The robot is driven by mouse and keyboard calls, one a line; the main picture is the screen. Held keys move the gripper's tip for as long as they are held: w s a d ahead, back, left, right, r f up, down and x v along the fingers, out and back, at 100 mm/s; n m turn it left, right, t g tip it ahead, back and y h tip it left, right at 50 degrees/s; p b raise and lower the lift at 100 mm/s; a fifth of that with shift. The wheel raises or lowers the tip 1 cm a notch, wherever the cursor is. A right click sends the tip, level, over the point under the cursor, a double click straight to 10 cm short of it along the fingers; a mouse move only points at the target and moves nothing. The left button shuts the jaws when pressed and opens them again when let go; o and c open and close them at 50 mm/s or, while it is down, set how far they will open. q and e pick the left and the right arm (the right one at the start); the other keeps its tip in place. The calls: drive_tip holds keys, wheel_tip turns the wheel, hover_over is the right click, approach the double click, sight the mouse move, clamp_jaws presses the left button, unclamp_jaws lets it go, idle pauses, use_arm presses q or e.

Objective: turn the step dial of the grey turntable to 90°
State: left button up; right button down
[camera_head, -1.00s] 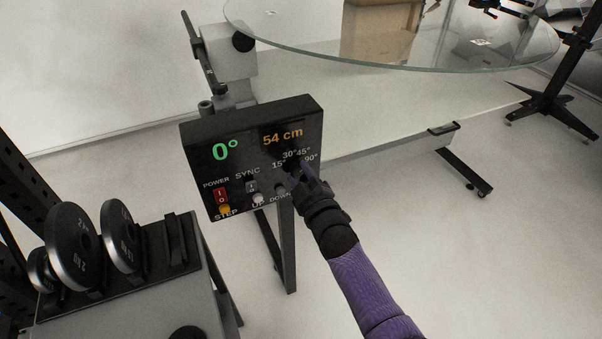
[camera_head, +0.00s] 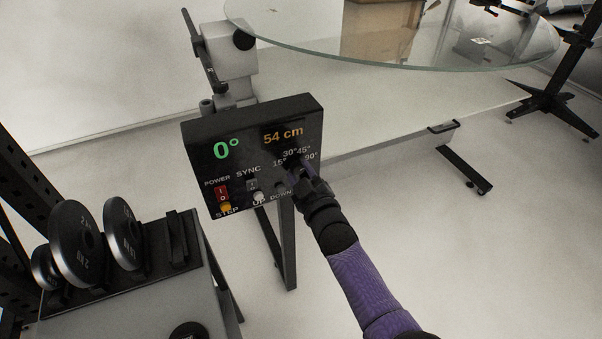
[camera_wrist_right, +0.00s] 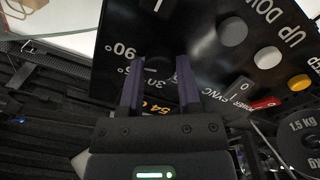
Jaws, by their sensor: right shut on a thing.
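The control box (camera_head: 232,170) of the turntable is black. It shows 0° in green and 54 cm in orange, with dial labels 15°, 30°, 45° and 90° at its right. My right gripper (camera_head: 302,172) is at these labels and largely hides the step dial. In the right wrist view, the fingers of my right gripper (camera_wrist_right: 159,88) stand on both sides of the black step dial (camera_wrist_right: 158,66), shut on it. The dial's pointer direction cannot be made out. The turntable's glass disc (camera_head: 400,45) is behind the box. My left gripper is out of view.
A red power switch (camera_head: 221,193), a yellow button (camera_head: 226,207) and a pale up button (camera_head: 259,196) sit on the box, left of my gripper. A rack with weight plates (camera_head: 75,240) stands at the lower left. A cardboard box (camera_head: 380,30) shows through the glass.

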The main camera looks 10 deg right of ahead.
drive_tip(key=shift+c, duration=1.9)
unclamp_jaws()
drive_tip(key=shift+o, duration=0.4)
use_arm(q)
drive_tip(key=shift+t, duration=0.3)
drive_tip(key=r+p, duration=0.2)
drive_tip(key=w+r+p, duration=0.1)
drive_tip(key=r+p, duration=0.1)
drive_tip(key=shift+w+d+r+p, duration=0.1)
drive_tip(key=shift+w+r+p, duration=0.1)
drive_tip(key=shift+p, duration=0.1)
use_arm(e)
drive_tip(key=s+d, duration=0.1)
drive_tip(key=s, duration=0.8)
drive_tip(key=shift+s+d+f, duration=0.15)
drive_tip(key=shift+s+d, duration=0.2)
drive_tip(key=shift+s, duration=0.05)
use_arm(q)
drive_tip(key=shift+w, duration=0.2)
